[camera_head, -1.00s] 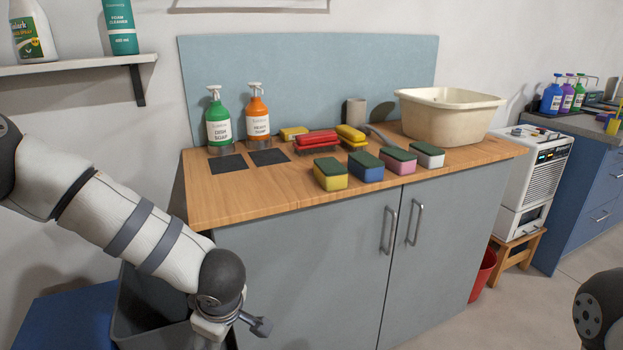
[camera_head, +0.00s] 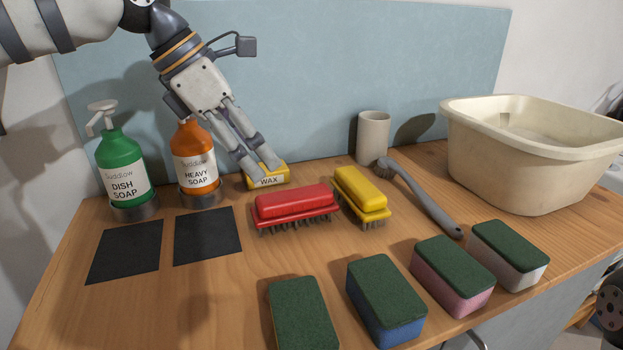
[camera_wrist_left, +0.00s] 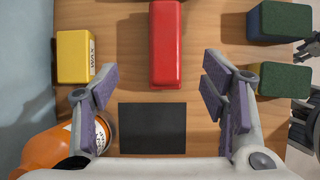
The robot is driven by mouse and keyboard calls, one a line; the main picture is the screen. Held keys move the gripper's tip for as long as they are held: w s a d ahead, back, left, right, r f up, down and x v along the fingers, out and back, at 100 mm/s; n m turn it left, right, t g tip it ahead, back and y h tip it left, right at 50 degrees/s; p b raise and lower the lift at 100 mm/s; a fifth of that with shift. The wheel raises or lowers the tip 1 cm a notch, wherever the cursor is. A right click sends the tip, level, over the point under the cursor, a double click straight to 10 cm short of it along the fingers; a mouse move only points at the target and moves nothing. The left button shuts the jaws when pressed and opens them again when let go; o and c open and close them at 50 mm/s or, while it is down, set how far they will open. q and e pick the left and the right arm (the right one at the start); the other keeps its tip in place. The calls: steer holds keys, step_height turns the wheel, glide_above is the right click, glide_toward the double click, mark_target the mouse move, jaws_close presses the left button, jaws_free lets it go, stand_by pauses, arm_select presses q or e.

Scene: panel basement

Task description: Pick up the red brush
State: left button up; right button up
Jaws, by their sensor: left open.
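The red brush (camera_head: 293,205) lies bristles down on the wooden counter, in front of the yellow wax block and left of the yellow brush. In the left wrist view the red brush (camera_wrist_left: 166,45) is at the top middle, ahead of the gap between my fingers. My left gripper (camera_head: 263,170) is open and empty and points down over the back of the counter by the wax block. In the left wrist view its two fingers (camera_wrist_left: 160,100) stand wide apart.
Orange soap bottle (camera_head: 196,162) and green soap bottle (camera_head: 123,166) stand to the left. The yellow wax block (camera_head: 268,178) and yellow brush (camera_head: 361,195) are close by. Several sponges (camera_head: 386,300) line the front. A grey cup (camera_head: 373,138), dish brush (camera_head: 425,200) and cream basin (camera_head: 530,160) are right.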

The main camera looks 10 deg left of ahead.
mark_target(287, 195)
arm_select(q)
steer(key=f, duration=0.1)
steer(key=d+f, duration=0.1)
steer(key=f, duration=0.1)
steer(key=d+f, duration=0.1)
steer(key=shift+d+f, duration=0.1)
steer(key=shift+f, duration=0.1)
steer(key=x, duration=0.6)
steer(key=shift+w+d+f+b, duration=0.1)
steer(key=shift+w+d+b, duration=0.1)
steer(key=shift+w+b, duration=0.15)
steer(key=shift+d+f, duration=0.1)
arm_select(e)
steer(key=shift+s+f, duration=0.25)
steer(key=shift+s, duration=0.25)
steer(key=shift+s+f, duration=0.25)
steer(key=shift+s, duration=0.25)
arm_select(q)
steer(key=shift+f, duration=0.2)
arm_select(e)
steer(key=shift+w+r, duration=0.15)
